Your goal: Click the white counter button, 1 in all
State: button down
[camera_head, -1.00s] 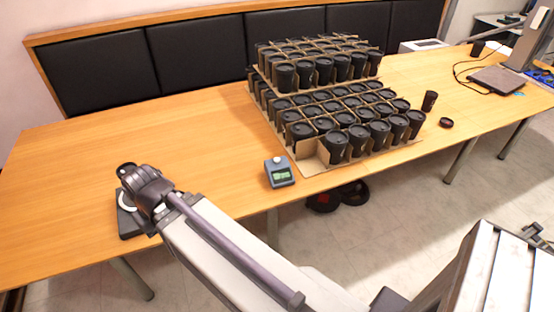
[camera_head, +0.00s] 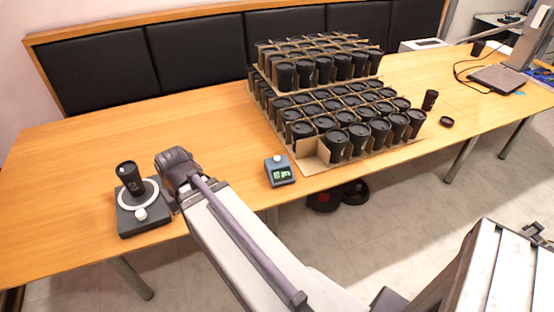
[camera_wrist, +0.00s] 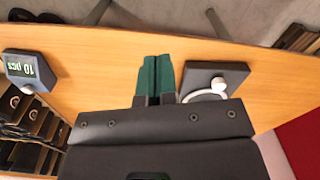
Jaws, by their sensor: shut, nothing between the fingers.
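The counter (camera_head: 280,175) is a small grey box near the table's front edge, with a display reading "10 pcs". Its white button (camera_head: 278,159) is on top towards the back. In the wrist view the counter (camera_wrist: 28,72) is at the left, with the white button (camera_wrist: 27,89) at its lower side. My gripper (camera_wrist: 155,62) shows there as two green fingers, shut together and empty. It is over the table between the counter and a black stand, apart from the button. In the head view my arm hides the fingers.
The black stand (camera_head: 128,224) holds a black cup (camera_head: 130,178) in a white ring and has a white knob (camera_head: 141,214) in front. Cardboard trays of black cups (camera_head: 325,160) stand right of the counter. The table left of the trays is mostly clear.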

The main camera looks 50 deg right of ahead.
jog(key=d+f+m+t+y+b, duration=0.15)
jog(key=d+m, duration=0.25)
jog(key=d, duration=1.4)
notch_tip(320, 180, up, 4)
jog(key=m+t+b, duration=0.1)
jog(key=t, duration=0.7)
send_over(278, 157)
jog(key=shift+s+d+f, duration=0.1)
jog(key=shift+f, duration=0.1)
notch_tip(278, 157, down, 9)
jog(key=b, duration=0.9)
jog(key=shift+f+b, duration=0.35)
jog(key=shift+b, duration=0.1)
